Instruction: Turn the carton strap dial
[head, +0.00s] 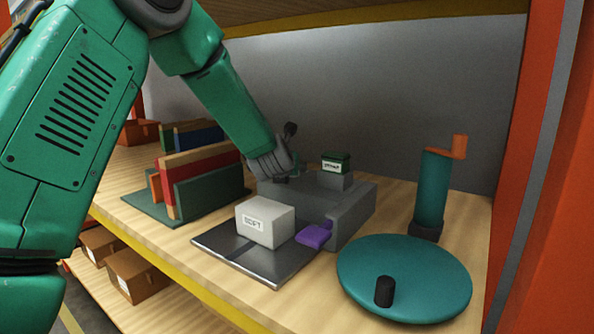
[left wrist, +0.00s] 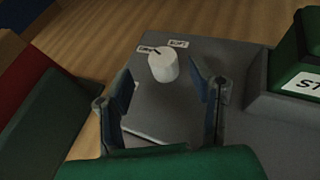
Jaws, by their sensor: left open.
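The dial (left wrist: 163,66) is a white round knob with a dark pointer mark, on the grey top of the machine (head: 352,212). In the left wrist view, two small labels stand at its far side. The right one seems to read SOFT, and the pointer is turned toward the left one. My left gripper (head: 284,174) is open above the machine's far left part. In the wrist view its fingers lie left and right of the dial, with gaps. My gripper hides the dial in the head view. A white carton (head: 262,230) labelled SOFT sits on the dark metal plate (head: 218,237).
A green labelled block (head: 335,163) stands on the machine, right of my gripper. A purple tab (head: 314,235) sticks out in front. Upright coloured boards (head: 205,190) stand left. A teal crank cylinder (head: 432,190) and teal disc (head: 405,280) with a black knob are at right.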

